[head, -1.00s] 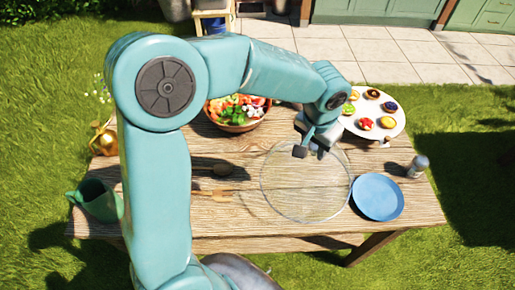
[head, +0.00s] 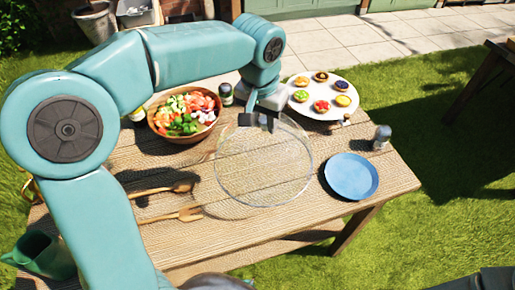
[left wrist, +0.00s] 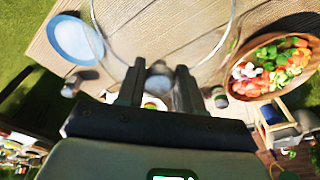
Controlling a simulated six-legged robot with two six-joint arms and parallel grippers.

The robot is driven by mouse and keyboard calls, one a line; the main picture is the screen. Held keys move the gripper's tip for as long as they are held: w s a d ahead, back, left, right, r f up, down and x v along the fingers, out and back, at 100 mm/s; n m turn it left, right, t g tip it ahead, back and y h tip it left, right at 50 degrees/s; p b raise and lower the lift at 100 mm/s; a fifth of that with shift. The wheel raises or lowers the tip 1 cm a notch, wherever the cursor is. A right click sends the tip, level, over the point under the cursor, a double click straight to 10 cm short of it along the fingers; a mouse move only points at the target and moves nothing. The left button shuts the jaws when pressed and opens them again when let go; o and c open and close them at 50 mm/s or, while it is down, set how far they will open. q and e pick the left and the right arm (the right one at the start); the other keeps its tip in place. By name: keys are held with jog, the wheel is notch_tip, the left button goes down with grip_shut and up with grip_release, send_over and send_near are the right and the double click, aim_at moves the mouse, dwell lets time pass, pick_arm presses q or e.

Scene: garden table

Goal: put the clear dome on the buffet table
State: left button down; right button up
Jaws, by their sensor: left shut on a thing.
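The clear dome (head: 264,175) is a large see-through round cover in the middle of the head view, over the wooden table's planks. Its far edge lies at my left gripper (head: 258,121), whose dark fingers are shut on it. In the left wrist view the dome's curved outline (left wrist: 232,32) runs around the fingers (left wrist: 158,85), and a grey rounded shape shows between them. I cannot tell whether the dome touches the table. A second wooden table (head: 492,78) shows partly at the right edge; whether it is the buffet table is unclear. My right gripper is not seen.
On the near table stand a salad bowl (head: 183,135), a white stand of small tarts (head: 338,110), a blue plate (head: 351,176), a grey shaker (head: 381,137) and wooden utensils (head: 172,215). A green watering can (head: 45,255) is at lower left. Open grass (head: 440,200) lies right.

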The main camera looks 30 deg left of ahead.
aim_at(262, 129)
pick_arm(q)
jog(key=f, duration=0.5)
jog(key=shift+w+a+f, duration=0.1)
jog(key=shift+a+f, duration=0.05)
jog(key=shift+a, duration=0.05)
notch_tip(262, 129, down, 5)
jog(key=shift+d+r, duration=0.1)
jog(key=shift+r, duration=0.1)
jog(key=shift+f+b, duration=0.15)
jog(key=shift+b, duration=0.2)
jog(key=c, duration=0.7)
grip_release()
jog(key=shift+c, duration=0.2)
